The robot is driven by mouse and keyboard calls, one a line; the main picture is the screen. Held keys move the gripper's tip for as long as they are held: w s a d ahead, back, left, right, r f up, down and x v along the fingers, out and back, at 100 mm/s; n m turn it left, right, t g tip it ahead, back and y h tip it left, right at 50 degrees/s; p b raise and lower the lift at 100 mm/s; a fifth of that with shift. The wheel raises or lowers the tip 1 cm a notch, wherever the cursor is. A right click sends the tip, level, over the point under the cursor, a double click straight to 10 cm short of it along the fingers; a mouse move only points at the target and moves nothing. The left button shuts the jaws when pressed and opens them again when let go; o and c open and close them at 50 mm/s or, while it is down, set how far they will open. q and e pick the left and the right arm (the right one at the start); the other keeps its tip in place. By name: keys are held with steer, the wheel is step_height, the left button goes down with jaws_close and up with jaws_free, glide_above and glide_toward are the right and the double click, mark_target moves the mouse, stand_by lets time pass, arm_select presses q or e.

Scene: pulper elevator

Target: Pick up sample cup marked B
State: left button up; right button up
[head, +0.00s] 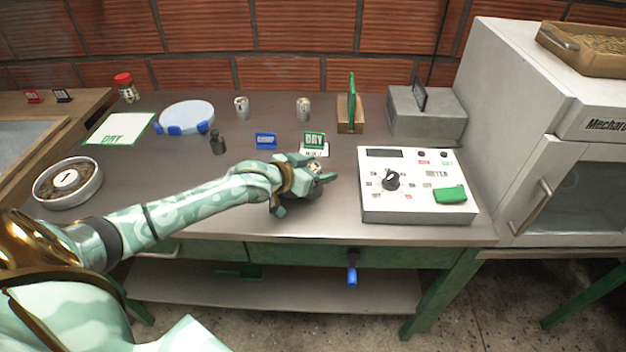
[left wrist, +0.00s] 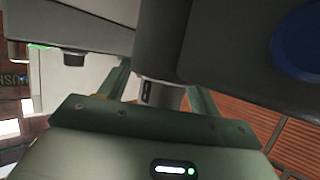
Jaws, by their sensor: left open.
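Two similar cups stand upright at the back, one at left (head: 242,106) and one at right (head: 304,106). Their letters are too small to read. My right gripper is not in view.
A white meter box (head: 415,208) with a knob and green button stands right of my gripper. A blue sign (head: 266,140) and a dark weight (head: 217,144) stand left of it. A wooden block (head: 350,122) and a grey box (head: 427,118) stand behind. The bench's front edge is close.

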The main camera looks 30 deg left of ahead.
arm_select(q)
steer(key=shift+r, duration=0.1)
steer(key=c, duration=1.1)
